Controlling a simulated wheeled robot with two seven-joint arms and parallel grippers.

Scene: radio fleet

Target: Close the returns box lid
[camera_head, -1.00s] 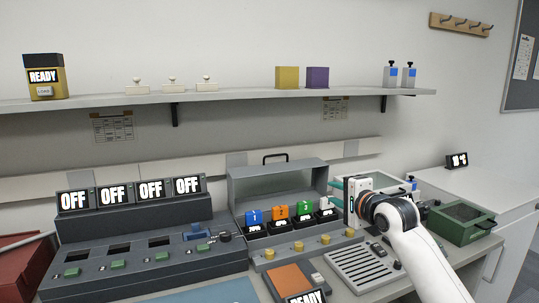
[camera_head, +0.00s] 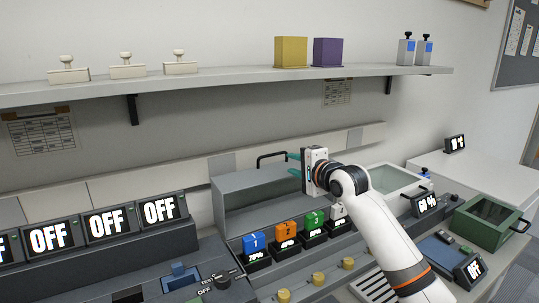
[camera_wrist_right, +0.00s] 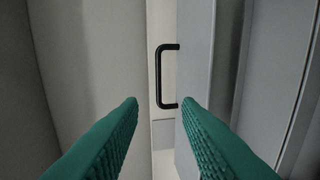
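A grey box-like cover with a raised panel (camera_head: 262,185) stands behind the row of numbered radios, with a black handle (camera_head: 272,157) on its top edge. No label marks it as the returns box. My right gripper (camera_head: 292,165) is open and empty, beside the handle on its right. In the right wrist view the handle (camera_wrist_right: 161,76) appears upright between and beyond the open fingertips (camera_wrist_right: 160,103), and a grey panel (camera_wrist_right: 197,75) is right of it. I see no contact. A green box (camera_head: 492,222) with a windowed top and dark handle stands at far right. My left gripper is out of view.
Several radios (camera_head: 285,232) stand before the grey cover, with yellow knobs (camera_head: 318,279) in front. A pale open-looking box (camera_head: 398,180) is behind my right arm. OFF displays (camera_head: 107,222) line the left. A shelf (camera_head: 225,83) runs above.

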